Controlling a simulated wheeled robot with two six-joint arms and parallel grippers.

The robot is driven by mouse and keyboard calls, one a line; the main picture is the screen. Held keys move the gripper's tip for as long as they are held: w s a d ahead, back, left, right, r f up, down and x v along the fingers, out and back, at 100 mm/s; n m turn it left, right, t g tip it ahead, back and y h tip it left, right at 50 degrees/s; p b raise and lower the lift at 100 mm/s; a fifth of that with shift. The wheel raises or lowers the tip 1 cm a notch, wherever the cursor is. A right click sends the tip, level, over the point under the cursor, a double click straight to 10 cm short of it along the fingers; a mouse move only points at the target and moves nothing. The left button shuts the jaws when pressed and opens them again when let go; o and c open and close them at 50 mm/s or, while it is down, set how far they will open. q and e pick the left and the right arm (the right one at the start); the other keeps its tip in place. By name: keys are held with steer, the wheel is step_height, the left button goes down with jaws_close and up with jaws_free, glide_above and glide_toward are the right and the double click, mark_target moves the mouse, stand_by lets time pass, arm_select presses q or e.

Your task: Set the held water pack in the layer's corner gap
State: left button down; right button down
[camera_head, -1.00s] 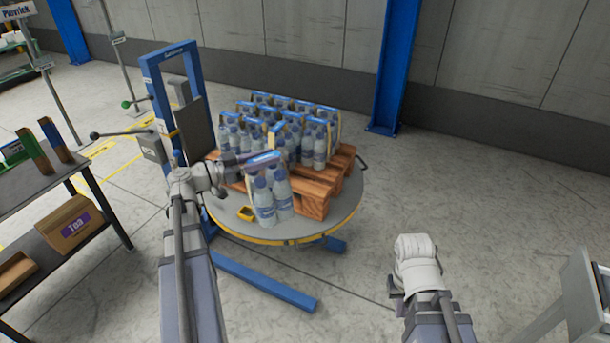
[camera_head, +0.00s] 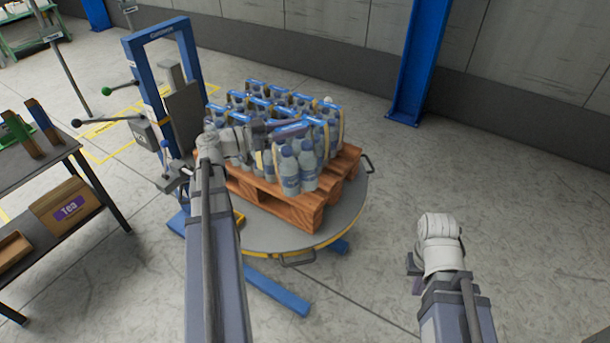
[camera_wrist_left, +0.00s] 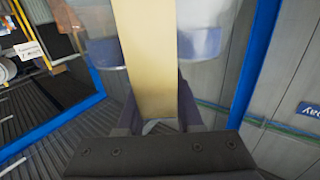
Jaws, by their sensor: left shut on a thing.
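The held water pack (camera_head: 298,168), clear bottles with blue caps and labels and a tan band, is upright at the near corner of the pallet layer. I cannot tell whether its base touches the pallet. My left gripper (camera_head: 274,132) is shut on the pack's top. In the left wrist view, the pack's tan band (camera_wrist_left: 150,60) runs between the fingers (camera_wrist_left: 160,118), with blurred bottles on both sides. The other packs (camera_head: 270,103) stand in rows behind it; the corner gap is hidden. My right gripper (camera_head: 415,268) is apart at the lower right, its jaws unclear.
The wooden pallet (camera_head: 290,210) rests on a round grey turntable (camera_head: 262,238) with a yellow edge. A blue frame (camera_head: 140,75) stands left of it. A dark shelf (camera_head: 98,190) with a Tea box (camera_head: 65,208) is at far left. The floor at right is clear.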

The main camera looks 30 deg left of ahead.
arm_select(q)
steer(key=shift+w, duration=0.55)
steer(key=w+a+f+n+t+y+b, duration=0.1)
steer(key=w+a+n+y, duration=0.2)
steer(key=w+y, duration=0.2)
steer(key=w+a+f+n+t+y+b, duration=0.1)
steer(key=w+a+f+n+t+y, duration=0.1)
steer(key=w+a+n+y, duration=0.1)
steer(key=shift+w+n+t+y, duration=0.3)
steer(key=shift+w+n+y, duration=0.3)
steer(key=shift+w+y, duration=0.55)
steer(key=shift+w+a, duration=0.1)
steer(key=shift+w, duration=0.05)
step_height(320, 180, down, 10)
steer(key=b, duration=1)
steer(key=c, duration=0.6)
jaws_free()
steer(key=shift+o, duration=0.2)
